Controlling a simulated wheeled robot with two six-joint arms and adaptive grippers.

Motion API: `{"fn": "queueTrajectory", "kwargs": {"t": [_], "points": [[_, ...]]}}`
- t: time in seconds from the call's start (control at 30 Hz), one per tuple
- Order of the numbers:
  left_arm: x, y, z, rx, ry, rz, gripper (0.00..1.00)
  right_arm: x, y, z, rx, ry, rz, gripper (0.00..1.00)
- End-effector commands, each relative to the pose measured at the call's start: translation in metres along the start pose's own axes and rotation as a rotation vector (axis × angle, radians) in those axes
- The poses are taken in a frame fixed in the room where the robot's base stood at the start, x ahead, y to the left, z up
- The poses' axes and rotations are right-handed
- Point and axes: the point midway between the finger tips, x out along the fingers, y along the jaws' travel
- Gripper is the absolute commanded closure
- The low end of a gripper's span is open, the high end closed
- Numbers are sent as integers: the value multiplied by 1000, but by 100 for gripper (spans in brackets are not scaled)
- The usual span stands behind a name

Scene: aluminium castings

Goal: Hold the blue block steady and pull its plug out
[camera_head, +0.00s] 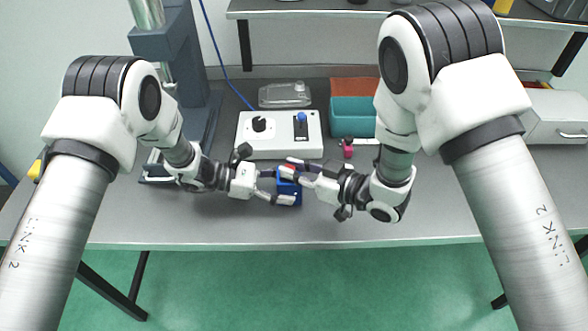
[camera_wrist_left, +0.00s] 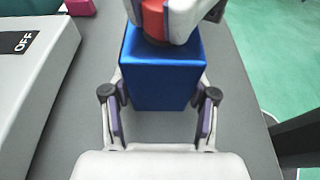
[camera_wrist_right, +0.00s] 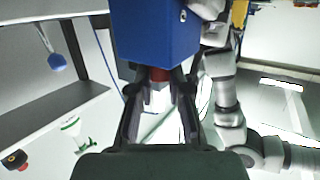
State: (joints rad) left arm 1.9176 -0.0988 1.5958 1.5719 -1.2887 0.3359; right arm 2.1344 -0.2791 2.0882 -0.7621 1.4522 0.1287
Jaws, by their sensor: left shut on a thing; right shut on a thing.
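The blue block (camera_head: 290,190) stands on the grey table near its front edge, between my two grippers. My left gripper (camera_head: 283,187) is shut on the sides of the block, and the left wrist view shows its fingers on either side of the blue block (camera_wrist_left: 163,70). The red plug (camera_wrist_left: 154,18) is at the top of the block; how deep it sits is hidden. My right gripper (camera_head: 293,168) is above the block and shut on the plug. In the right wrist view the red plug (camera_wrist_right: 160,74) is between its fingers, against the blue block (camera_wrist_right: 155,32).
A white control box (camera_head: 280,146) with a black knob and a blue-topped switch stands behind the block. A teal bin (camera_head: 352,117), a clear tray (camera_head: 285,95) and a small pink object (camera_head: 347,150) are farther back. The table's front edge is close.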

Motion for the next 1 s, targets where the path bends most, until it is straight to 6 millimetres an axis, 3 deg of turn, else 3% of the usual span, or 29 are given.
{"fn": "queueTrajectory", "kwargs": {"t": [1.0], "points": [[0, 0, 1, 1, -1, 0, 78, -3, 0, -14, 0, -1, -1, 100]]}}
